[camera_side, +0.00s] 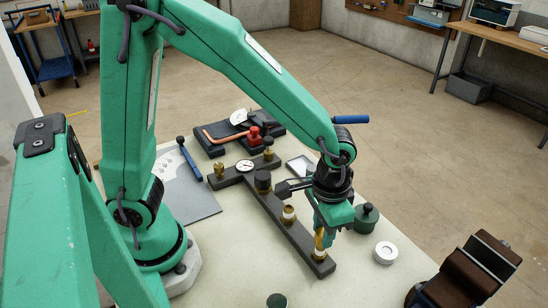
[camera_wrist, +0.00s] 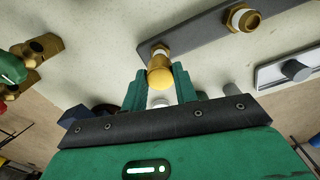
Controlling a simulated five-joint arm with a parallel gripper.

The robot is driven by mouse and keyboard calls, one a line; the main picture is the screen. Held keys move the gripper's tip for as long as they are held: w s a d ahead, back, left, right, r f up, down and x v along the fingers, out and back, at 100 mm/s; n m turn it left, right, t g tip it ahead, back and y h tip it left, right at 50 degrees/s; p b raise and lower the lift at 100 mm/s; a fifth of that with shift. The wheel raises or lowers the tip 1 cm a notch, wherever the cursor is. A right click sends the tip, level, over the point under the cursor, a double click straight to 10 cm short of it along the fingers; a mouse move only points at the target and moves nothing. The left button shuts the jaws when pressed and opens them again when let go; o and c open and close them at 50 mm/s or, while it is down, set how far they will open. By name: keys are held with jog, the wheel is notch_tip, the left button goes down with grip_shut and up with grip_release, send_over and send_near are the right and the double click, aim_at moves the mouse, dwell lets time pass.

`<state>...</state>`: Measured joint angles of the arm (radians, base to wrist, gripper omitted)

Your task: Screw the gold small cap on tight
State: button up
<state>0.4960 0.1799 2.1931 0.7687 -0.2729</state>
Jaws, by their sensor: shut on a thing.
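The gold small cap (camera_wrist: 160,78) is between the green fingers of my gripper (camera_wrist: 160,92) in the wrist view. Its rounded gold end faces the camera. The side view shows my gripper (camera_side: 323,232) pointing down over the near end of the dark bar (camera_side: 300,238), with gold showing between the fingers. A brass fitting (camera_side: 319,255) with a pale ring stands on that end, directly below the cap. The cap lines up with this fitting and appears to meet it; the fingers hide how far it is seated.
Along the bar stand another brass fitting (camera_side: 288,214), a black cap (camera_side: 262,181) and a gauge (camera_side: 245,166). A dark green pot (camera_side: 366,217) and a white round part (camera_side: 385,252) stand right of my gripper. The bench front is mostly clear.

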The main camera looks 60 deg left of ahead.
jog(key=shift+f, duration=1.05)
dwell(0.6)
jog(key=o, duration=1)
jog(key=shift+o, duration=0.2)
jog(key=shift+r, duration=0.15)
jog(key=shift+r, duration=3.75)
jog(key=shift+c, duration=0.8)
jog(key=shift+r+n, duration=0.2)
jog(key=shift+n, duration=0.45)
jog(key=shift+r+n, duration=0.2)
jog(key=shift+n, duration=0.45)
